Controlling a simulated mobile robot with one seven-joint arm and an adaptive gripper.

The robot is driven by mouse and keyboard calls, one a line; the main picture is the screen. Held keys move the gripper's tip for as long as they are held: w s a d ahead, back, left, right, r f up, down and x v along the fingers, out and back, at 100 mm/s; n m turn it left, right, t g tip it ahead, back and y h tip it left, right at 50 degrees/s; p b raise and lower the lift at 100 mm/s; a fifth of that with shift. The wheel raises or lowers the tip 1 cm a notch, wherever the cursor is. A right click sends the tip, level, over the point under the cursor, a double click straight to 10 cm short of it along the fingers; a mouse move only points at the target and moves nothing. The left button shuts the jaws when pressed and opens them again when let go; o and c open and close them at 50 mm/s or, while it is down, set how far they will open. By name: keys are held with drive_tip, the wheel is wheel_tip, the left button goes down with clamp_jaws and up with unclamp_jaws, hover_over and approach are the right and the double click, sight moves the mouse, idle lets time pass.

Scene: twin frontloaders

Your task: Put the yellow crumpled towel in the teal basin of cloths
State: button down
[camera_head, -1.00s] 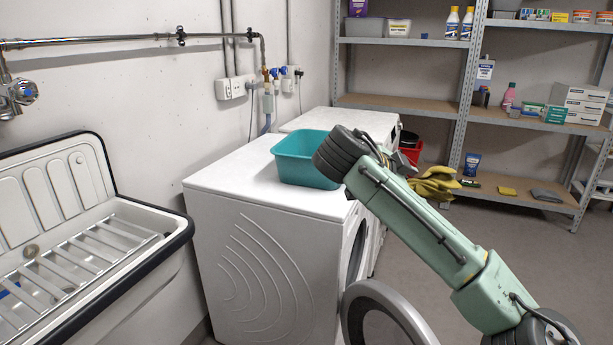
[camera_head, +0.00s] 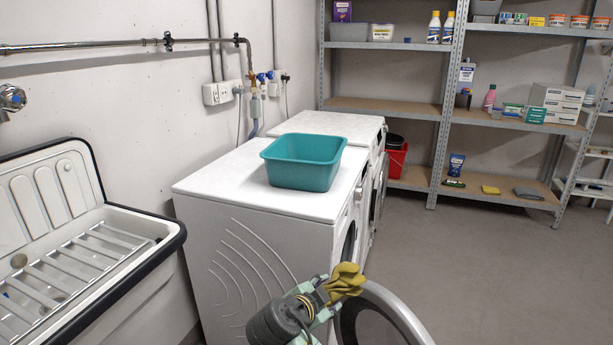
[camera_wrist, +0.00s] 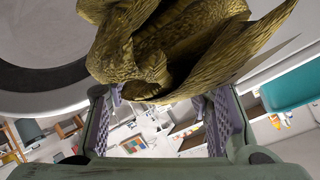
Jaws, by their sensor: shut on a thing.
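The yellow crumpled towel (camera_head: 346,281) is held at the tip of my gripper (camera_head: 322,290), low in front of the near washing machine, beside its open round door. In the wrist view the towel (camera_wrist: 165,50) fills the top middle, between and beyond the fingers of my gripper (camera_wrist: 160,120). The gripper is shut on the towel. The teal basin (camera_head: 304,163) stands upright on top of the near washing machine, above and behind the gripper. Its inside is mostly hidden, and I cannot see cloths in it. Part of the basin (camera_wrist: 290,88) also shows at the right of the wrist view.
The near washing machine (camera_head: 250,195) has its round door (camera_head: 385,318) open toward the front. A second machine (camera_head: 330,127) stands behind it. A white sink (camera_head: 85,255) is at the left. Metal shelves (camera_head: 440,125) and a red bucket (camera_head: 396,160) are at the back. The floor at right is clear.

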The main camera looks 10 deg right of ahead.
drive_tip(key=s+a+f+n+y, duration=0.1)
drive_tip(key=a+f, duration=0.4)
drive_tip(key=f, duration=0.5)
drive_tip(key=s+a+f+n+t+y, duration=0.1)
drive_tip(key=s+a+f+n+y, duration=0.1)
drive_tip(key=a+f, duration=0.4)
wheel_tip(320, 180, down, 4)
drive_tip(key=shift+a+r+n+t, duration=0.1)
drive_tip(key=shift+a+n+t, duration=0.2)
